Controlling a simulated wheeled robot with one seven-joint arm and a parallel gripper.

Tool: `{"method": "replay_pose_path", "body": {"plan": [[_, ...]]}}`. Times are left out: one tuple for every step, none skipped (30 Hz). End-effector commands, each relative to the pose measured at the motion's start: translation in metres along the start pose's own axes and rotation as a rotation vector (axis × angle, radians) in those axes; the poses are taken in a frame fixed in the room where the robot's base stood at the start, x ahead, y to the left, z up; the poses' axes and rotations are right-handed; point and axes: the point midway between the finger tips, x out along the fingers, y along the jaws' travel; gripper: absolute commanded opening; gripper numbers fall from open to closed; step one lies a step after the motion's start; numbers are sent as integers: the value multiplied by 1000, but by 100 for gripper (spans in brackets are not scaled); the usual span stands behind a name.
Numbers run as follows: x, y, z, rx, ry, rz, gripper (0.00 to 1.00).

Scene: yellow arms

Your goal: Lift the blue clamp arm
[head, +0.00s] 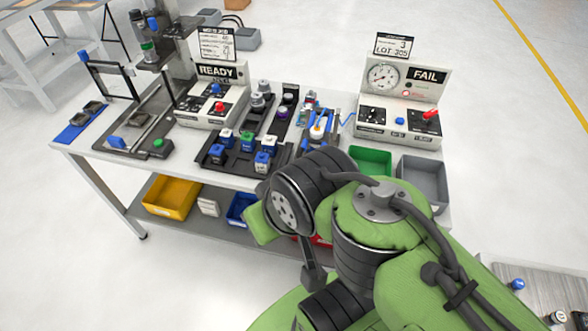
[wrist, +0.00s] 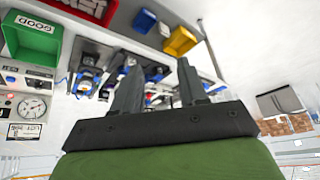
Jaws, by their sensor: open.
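At the left end of the workbench in the head view, a dark fixture (head: 150,112) carries a thin black upright frame (head: 112,97). I cannot tell for sure which blue part is the clamp arm. My gripper (wrist: 154,58) shows in the wrist view with its two dark fingers apart and nothing between them. In the head view, my green arm hides most of the gripper. It is well to the right of the fixture.
A READY box (head: 215,92) and a FAIL gauge box (head: 400,100) stand on the bench. A tray of blue-bodied parts (head: 205,158) lies between them at the front. A green bin (head: 372,158) and a grey bin (head: 425,178) sit at right.

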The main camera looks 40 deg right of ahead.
Motion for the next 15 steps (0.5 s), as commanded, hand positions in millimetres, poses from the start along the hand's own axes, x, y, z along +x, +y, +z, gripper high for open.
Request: {"method": "replay_pose_path", "body": {"plan": [[10, 2, 2, 22, -7, 1, 42], [14, 3, 2, 35, -11, 0, 42], [19, 4, 2, 54, -16, -3, 42], [23, 4, 3, 69, -20, -5, 42], [28, 5, 3, 85, -24, -7, 42], [34, 6, 3, 108, -28, -11, 42], [40, 8, 4, 128, -32, -14, 42], [45, 9, 4, 148, -37, -18, 42], [53, 11, 4, 178, -42, -24, 42], [59, 13, 5, 203, -46, -29, 42], [66, 14, 5, 229, -50, -36, 42], [74, 17, 6, 266, -53, -46, 42], [82, 19, 6, 295, -56, -55, 42], [89, 21, 6, 328, -59, -64, 42], [99, 25, 7, 373, -60, -79, 42]]}}
